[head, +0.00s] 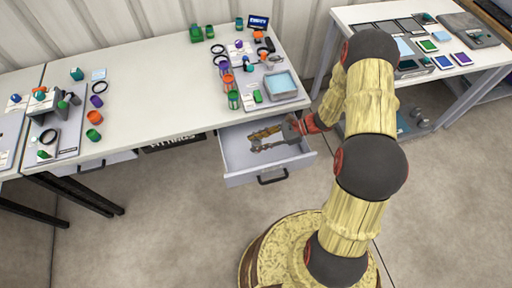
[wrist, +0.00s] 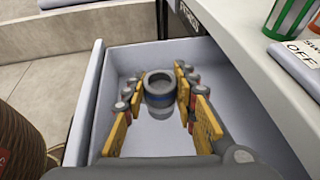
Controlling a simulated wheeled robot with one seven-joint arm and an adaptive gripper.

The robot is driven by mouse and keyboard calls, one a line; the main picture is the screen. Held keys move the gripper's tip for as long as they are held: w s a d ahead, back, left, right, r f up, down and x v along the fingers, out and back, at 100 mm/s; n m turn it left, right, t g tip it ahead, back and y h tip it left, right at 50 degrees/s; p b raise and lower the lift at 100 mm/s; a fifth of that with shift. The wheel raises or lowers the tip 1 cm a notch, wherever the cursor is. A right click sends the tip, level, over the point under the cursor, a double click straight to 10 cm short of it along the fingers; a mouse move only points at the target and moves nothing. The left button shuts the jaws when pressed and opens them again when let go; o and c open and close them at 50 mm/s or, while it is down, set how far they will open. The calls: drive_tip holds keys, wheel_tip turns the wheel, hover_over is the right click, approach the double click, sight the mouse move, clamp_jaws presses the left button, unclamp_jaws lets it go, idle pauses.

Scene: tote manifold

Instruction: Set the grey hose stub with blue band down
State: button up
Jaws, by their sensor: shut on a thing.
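The grey hose stub with blue band (wrist: 159,92) shows in the wrist view as a short round piece with an open top. It sits between the two yellow-padded fingers of my gripper (wrist: 160,86), which is shut on it. The stub is inside the open drawer (wrist: 84,105), with a dark patch on the drawer floor just below it. I cannot tell whether it touches the floor. In the head view my gripper (head: 262,136) reaches into the drawer (head: 238,178) from the right, and the stub is too small to make out.
The drawer is pulled out under the white table (head: 150,90) and looks otherwise empty. Its walls stand close around my gripper. Coloured cups and a grey tray (head: 281,86) stand on the table above. A second table (head: 345,14) with flat coloured pieces is at the right.

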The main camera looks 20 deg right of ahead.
sight(256, 145)
drive_tip(key=shift+w+f, duration=0.6)
drive_tip(key=shift+f, duration=0.1)
drive_tip(key=f, duration=0.1)
drive_tip(key=f+b, duration=0.1)
drive_tip(key=f, duration=0.1)
drive_tip(key=shift+w+f+b, duration=0.2)
drive_tip(key=shift+f+b, duration=0.05)
drive_tip(key=shift+b, duration=0.05)
drive_tip(key=o, duration=1.1)
drive_tip(key=shift+f, duration=0.1)
drive_tip(key=shift+c, duration=0.2)
drive_tip(key=shift+o, duration=0.4)
